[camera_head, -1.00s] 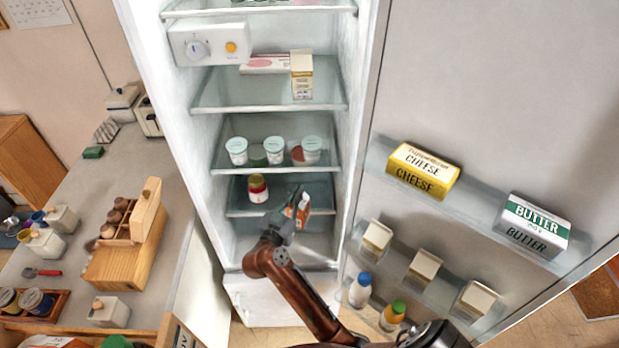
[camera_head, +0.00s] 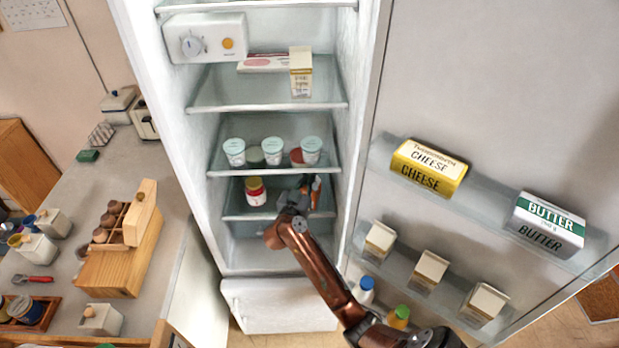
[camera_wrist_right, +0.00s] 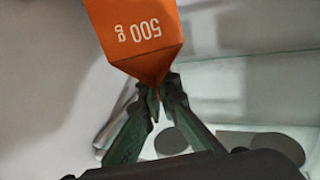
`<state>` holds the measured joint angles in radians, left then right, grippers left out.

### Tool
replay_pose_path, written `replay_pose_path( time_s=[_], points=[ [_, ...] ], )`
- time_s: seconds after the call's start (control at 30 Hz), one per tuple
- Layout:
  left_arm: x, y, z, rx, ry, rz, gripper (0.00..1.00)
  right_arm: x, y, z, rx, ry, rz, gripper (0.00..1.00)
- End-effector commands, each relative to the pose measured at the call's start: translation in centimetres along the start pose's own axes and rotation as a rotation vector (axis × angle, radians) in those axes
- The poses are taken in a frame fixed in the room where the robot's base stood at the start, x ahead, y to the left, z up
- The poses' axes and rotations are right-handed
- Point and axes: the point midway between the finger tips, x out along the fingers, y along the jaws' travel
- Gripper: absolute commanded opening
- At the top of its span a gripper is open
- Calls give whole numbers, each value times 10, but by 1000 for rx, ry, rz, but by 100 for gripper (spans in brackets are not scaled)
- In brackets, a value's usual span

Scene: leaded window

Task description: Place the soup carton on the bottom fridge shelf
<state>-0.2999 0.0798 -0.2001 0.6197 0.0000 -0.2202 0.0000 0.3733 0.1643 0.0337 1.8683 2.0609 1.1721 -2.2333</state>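The soup carton (camera_head: 316,190), orange and partly hidden, is inside the fridge at the right end of the lowest glass shelf (camera_head: 240,213). In the right wrist view the carton (camera_wrist_right: 135,38) shows an orange face with "500 g" upside down. My right gripper (camera_head: 298,197) reaches in from the front right. In the wrist view its fingers (camera_wrist_right: 160,95) close together at the carton's narrow edge, and it appears to hold the carton. I cannot tell whether the carton touches the shelf. My left gripper is not in view.
A red-and-yellow jar (camera_head: 255,191) stands left of the carton on that shelf. Several tubs (camera_head: 272,152) stand on the shelf above. The open door (camera_head: 480,100) holds cheese (camera_head: 428,168), butter (camera_head: 545,225) and bottles at the right. Shelf room lies between jar and gripper.

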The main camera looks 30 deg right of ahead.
Motion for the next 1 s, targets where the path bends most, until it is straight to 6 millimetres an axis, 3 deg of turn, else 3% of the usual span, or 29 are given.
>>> replay_pose_path(
  time_s=[0.3,0.6,1.0],
  points=[
    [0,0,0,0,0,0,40,0,0,1,2,4,-1,0],
    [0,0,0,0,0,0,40,0,0,4,1,1,0,21],
    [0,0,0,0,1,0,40,-8,0,3,1,1,-1,22]
  ],
)
